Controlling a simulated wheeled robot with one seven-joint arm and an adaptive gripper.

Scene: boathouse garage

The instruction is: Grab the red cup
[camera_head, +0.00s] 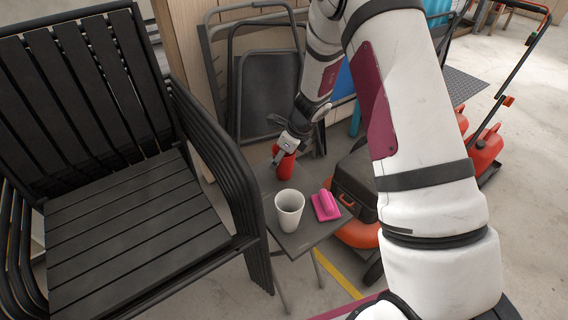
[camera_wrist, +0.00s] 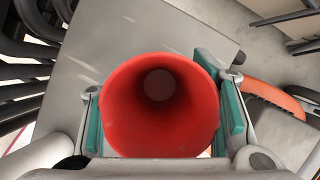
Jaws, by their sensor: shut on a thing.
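The red cup (camera_head: 285,163) stands upright at the back of a small dark grey table (camera_head: 310,235). My gripper (camera_head: 287,147) is over it and partly hides its top. In the wrist view I look down into the open mouth of the red cup (camera_wrist: 160,105), which is empty. The teal pads of my gripper (camera_wrist: 162,118) press on its left and right sides, so my gripper is shut on the cup. I cannot tell whether the cup's base is on the table or slightly above it.
A white cup (camera_head: 289,210) stands near the table's front, with a pink object (camera_head: 325,206) to its right. Stacked black slatted chairs (camera_head: 120,220) stand close on the left. Folded chairs (camera_head: 268,90) lean behind. A black and orange machine (camera_head: 355,185) is right of the table.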

